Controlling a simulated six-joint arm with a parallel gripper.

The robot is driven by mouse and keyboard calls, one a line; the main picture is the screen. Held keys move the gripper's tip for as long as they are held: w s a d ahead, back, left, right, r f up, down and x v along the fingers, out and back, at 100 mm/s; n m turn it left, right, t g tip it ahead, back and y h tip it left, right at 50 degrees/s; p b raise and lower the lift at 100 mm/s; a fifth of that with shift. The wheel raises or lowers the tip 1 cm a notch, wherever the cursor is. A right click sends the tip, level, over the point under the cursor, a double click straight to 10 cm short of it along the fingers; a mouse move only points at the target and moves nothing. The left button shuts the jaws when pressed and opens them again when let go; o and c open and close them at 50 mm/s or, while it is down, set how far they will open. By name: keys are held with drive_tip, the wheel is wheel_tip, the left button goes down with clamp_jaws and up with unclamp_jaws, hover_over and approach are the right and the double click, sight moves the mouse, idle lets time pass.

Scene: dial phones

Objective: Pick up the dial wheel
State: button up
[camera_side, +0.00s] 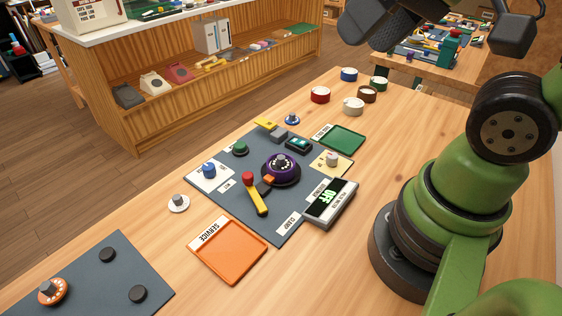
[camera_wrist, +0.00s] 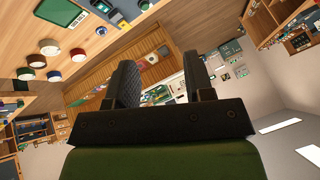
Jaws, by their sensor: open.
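A purple dial wheel (camera_side: 281,168) with a grey centre knob sits on a dark round base, in the middle of the dark grey mat (camera_side: 228,162) in the side view. Smaller dial-like discs also show: an orange one (camera_side: 52,291), a white one (camera_side: 178,203) and a blue one (camera_side: 292,119). I cannot tell for certain which the task means. My gripper (camera_wrist: 160,78) is open and empty in the wrist view, pointing away from the mat. In the side view only dark parts of it show at the top edge, high above the table and far from the purple wheel.
A yellow-handled lever (camera_side: 257,200) and a meter reading OFF (camera_side: 330,204) stand close to the purple wheel. An orange tray (camera_side: 230,253) and a green tray (camera_side: 343,138) flank the mat. Several small pots, including a red one (camera_side: 320,95), stand behind.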

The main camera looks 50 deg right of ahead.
drive_tip(key=w+d+f+n+g, duration=0.1)
drive_tip(key=w+f+n+g, duration=0.15)
drive_tip(key=w, duration=0.45)
drive_tip(key=n+g+h, duration=0.2)
drive_tip(key=n+g, duration=0.2)
hover_over(281, 157)
wheel_tip(281, 157, down, 14)
drive_tip(key=shift+n, duration=0.35)
drive_tip(key=f, duration=0.5)
drive_tip(key=shift+w+d+f, duration=0.1)
drive_tip(key=shift+w+d, duration=0.1)
drive_tip(key=shift+d, duration=0.1)
drive_tip(key=shift+s+a+f, duration=0.1)
drive_tip(key=shift+a+f, duration=0.05)
drive_tip(key=shift+f, duration=1.3)
drive_tip(key=shift+s+a+f, duration=0.1)
drive_tip(key=shift+a+f, duration=0.05)
drive_tip(key=shift+f, duration=1.25)
clamp_jaws()
